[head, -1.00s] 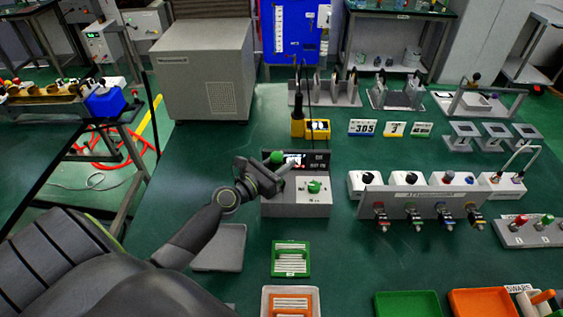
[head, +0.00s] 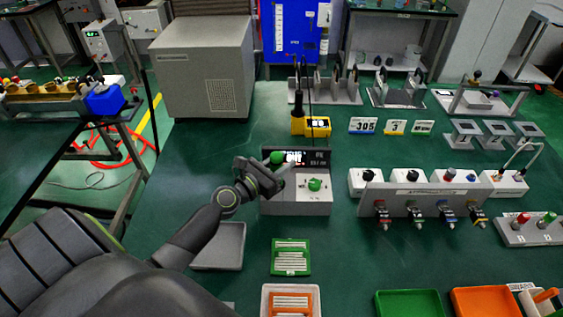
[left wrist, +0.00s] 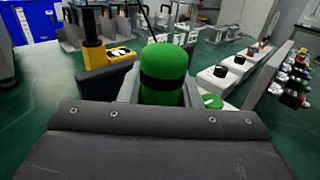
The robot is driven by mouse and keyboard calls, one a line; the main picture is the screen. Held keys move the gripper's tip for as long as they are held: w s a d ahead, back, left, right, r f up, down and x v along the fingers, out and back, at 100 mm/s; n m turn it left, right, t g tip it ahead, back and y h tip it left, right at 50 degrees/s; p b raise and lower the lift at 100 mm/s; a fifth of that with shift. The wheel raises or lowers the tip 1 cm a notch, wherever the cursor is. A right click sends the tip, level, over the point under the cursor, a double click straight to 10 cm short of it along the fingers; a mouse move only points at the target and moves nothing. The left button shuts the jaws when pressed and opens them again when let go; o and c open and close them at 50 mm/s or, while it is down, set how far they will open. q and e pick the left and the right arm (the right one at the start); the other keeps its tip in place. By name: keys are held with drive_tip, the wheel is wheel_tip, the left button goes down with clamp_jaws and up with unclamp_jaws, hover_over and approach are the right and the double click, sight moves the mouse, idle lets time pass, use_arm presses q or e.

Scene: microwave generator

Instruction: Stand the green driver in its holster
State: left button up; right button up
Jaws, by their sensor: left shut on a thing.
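The green driver (head: 277,158) is held by my left gripper (head: 282,168), over the grey box with a display. Its rounded green handle with a black band (left wrist: 163,72) stands up between the fingers in the left wrist view. The driver's lower end is hidden by the gripper. My right gripper is not in view. I cannot tell for sure which fixture is the holster; three grey stands with square openings (head: 492,133) are at the right rear of the bench.
Below the gripper is the grey display box (head: 296,208) with a green knob (head: 315,185). A yellow unit with a black upright (head: 317,127) is behind it. A connector panel (head: 425,203) stands to the right. Trays, including a green one (head: 291,257), lie in front.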

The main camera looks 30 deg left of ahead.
use_arm(q)
drive_tip(key=shift+f, duration=0.1)
idle(0.4)
drive_tip(key=o, duration=1)
drive_tip(key=shift+o, duration=0.9)
drive_tip(key=shift+f, duration=0.1)
drive_tip(key=shift+s, duration=0.1)
drive_tip(key=b+v, duration=0.2)
drive_tip(key=v, duration=0.6)
drive_tip(key=shift+f+b, duration=0.15)
drive_tip(key=shift+b, duration=0.2)
drive_tip(key=b+v, duration=0.7)
drive_tip(key=v, duration=0.2)
drive_tip(key=shift+r, duration=0.25)
drive_tip(key=shift+s, duration=0.1)
